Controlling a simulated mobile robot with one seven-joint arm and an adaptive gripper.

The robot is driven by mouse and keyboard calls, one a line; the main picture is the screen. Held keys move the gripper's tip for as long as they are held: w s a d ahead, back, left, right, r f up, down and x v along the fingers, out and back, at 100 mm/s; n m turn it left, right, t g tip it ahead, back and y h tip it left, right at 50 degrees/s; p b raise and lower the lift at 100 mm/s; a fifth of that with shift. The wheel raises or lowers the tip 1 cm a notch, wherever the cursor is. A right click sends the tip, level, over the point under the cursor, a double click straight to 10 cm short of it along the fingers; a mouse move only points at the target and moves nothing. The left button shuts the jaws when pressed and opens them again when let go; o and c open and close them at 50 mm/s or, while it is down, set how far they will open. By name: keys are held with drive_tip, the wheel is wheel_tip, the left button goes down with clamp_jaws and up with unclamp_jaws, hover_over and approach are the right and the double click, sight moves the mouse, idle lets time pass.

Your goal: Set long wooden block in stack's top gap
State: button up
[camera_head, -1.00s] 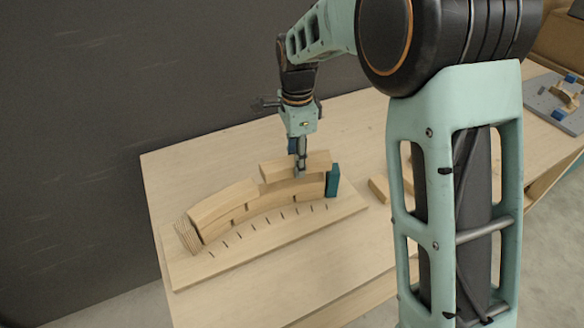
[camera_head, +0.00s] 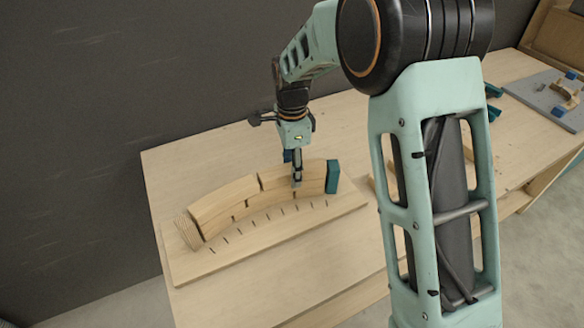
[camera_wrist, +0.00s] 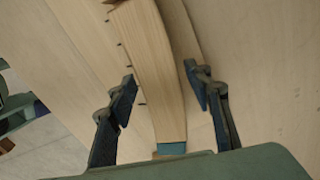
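The long wooden block (camera_head: 277,179) lies in the top course of the curved stack, between the left curved block (camera_head: 225,204) and the teal end piece (camera_head: 332,177). A narrow dark seam shows at its left end. Its right end is close to the teal piece. My gripper (camera_head: 297,181) reaches down over it from above. In the wrist view the fingers (camera_wrist: 160,76) straddle the block (camera_wrist: 150,70), spread slightly wider than it, so the gripper looks open. Contact low on the sides is hidden. The teal piece also shows in the wrist view (camera_wrist: 172,148).
The stack stands on a pale base board (camera_head: 190,268) with short dark marks along its front. A striped wooden end piece (camera_head: 187,229) stands at the left. A grey board with small parts (camera_head: 535,92) lies at the far right. The table behind the stack is clear.

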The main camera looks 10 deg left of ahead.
wheel_tip(320, 180, up, 12)
drive_tip(key=shift+r+b, duration=0.2)
drive_tip(key=shift+b, duration=0.1)
idle(0.4)
idle(0.4)
